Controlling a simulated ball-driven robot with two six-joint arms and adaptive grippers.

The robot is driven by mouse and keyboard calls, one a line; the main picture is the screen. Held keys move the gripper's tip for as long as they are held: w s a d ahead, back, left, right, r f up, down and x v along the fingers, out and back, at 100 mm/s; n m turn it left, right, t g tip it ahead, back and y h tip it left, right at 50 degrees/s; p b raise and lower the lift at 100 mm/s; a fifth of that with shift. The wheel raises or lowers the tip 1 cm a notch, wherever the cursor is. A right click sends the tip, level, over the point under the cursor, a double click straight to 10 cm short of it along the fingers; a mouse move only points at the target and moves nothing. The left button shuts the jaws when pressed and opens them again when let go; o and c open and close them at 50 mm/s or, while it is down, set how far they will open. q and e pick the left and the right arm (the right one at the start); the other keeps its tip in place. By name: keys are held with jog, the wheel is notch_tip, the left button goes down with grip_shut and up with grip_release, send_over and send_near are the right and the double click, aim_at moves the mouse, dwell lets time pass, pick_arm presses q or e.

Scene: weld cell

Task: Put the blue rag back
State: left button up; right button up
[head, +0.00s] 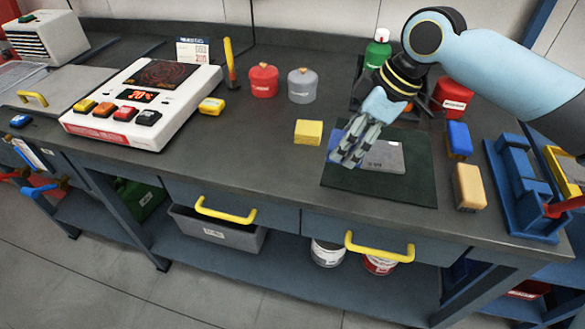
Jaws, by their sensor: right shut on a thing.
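My right gripper (352,146) reaches down from the upper right over the dark green mat (420,180). Its fingers are closed together on a blue piece, the blue rag (335,141), of which only a little shows beside the fingers. The fingers hide the rest of it, and I cannot tell whether it touches the mat. A flat grey plate (385,157) lies on the mat just right of the fingers. My left gripper is not in view.
A yellow block (308,132) stands left of the mat. A blue block (459,138) and a tan block (469,187) stand right of it, before a blue rack (515,185). Red (263,80) and grey (302,85) pots stand behind. A white control box (145,105) is left.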

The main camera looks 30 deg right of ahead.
aim_at(333, 134)
jog(key=w, duration=0.1)
jog(key=w+a+f, duration=0.1)
jog(key=w+f, duration=0.1)
jog(key=shift+w+a, duration=0.35)
jog(key=shift+w, duration=0.05)
jog(key=w+f, duration=0.1)
jog(key=w, duration=0.1)
jog(key=w+a+f, duration=0.1)
jog(key=w, duration=0.1)
jog(key=w+f, duration=0.2)
jog(key=shift+w+a+f, duration=0.1)
jog(key=shift+a, duration=0.25)
jog(key=shift+w+f, duration=0.15)
jog(key=shift+w, duration=0.05)
notch_tip(333, 134, down, 4)
jog(key=shift+f+p, duration=0.1)
jog(key=shift+p, duration=0.35)
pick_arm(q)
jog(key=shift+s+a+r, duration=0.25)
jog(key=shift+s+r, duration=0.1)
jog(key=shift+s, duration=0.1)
pick_arm(e)
jog(key=o, duration=1.1)
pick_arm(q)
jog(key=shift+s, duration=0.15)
pick_arm(e)
jog(key=shift+o, duration=0.2)
